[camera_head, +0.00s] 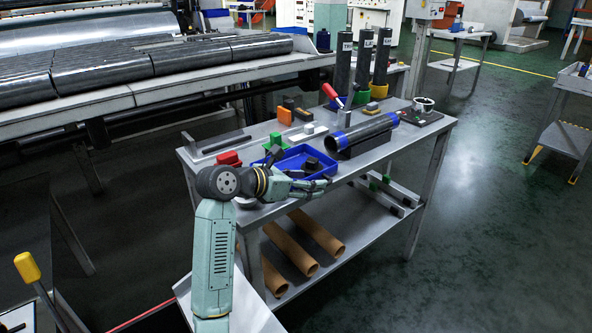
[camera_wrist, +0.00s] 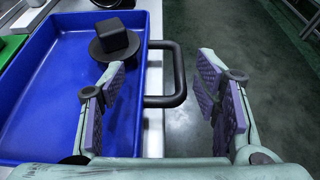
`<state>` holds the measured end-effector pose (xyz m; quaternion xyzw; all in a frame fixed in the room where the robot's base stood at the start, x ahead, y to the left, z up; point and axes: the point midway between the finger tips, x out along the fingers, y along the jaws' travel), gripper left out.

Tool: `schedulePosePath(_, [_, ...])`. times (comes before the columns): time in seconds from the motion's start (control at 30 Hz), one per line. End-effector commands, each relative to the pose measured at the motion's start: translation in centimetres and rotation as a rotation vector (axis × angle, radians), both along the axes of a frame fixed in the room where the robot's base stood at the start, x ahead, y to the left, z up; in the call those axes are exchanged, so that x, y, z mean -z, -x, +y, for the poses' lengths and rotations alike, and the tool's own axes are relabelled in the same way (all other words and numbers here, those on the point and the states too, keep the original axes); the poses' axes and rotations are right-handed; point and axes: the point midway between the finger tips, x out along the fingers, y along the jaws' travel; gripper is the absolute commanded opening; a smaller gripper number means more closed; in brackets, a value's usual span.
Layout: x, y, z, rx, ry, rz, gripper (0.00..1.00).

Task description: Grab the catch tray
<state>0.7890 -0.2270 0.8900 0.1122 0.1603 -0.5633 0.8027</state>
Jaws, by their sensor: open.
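The catch tray is a shallow blue tray (camera_head: 291,157) near the front edge of the grey table in the head view. It fills the left of the wrist view (camera_wrist: 50,105). A black item with a block on a round disc (camera_wrist: 115,42) lies in it. A black loop handle (camera_wrist: 180,75) sticks out from the tray's right side, past the table edge. My gripper (camera_wrist: 165,95) is open, with the handle between its purple-padded fingers and apart from both. In the head view my gripper (camera_head: 318,187) is beside the tray at the table's front edge, partly covering the tray.
A blue-ended black roll (camera_head: 365,132) lies on the table right of the tray. A red block (camera_head: 229,158) and green piece (camera_head: 275,141) stand near the tray. Upright black rolls (camera_head: 362,62) stand behind. Cardboard tubes (camera_head: 290,250) lie on the lower shelf.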

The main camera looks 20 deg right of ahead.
Motion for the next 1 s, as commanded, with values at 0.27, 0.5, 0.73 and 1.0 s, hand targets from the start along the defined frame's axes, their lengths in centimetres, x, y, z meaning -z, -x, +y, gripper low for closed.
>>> schedulePosePath(0.27, [-0.01,0.0,0.05,0.0,0.001,0.0,0.48])
schedulePosePath(0.5, [-0.03,0.0,0.06,-0.001,0.001,-0.001,0.32])
schedulePosePath(0.73, [-0.04,-0.01,0.07,-0.001,0.001,-0.001,0.17])
schedulePosePath(1.0, [-0.12,-0.01,0.08,-0.001,0.001,-0.002,0.02])
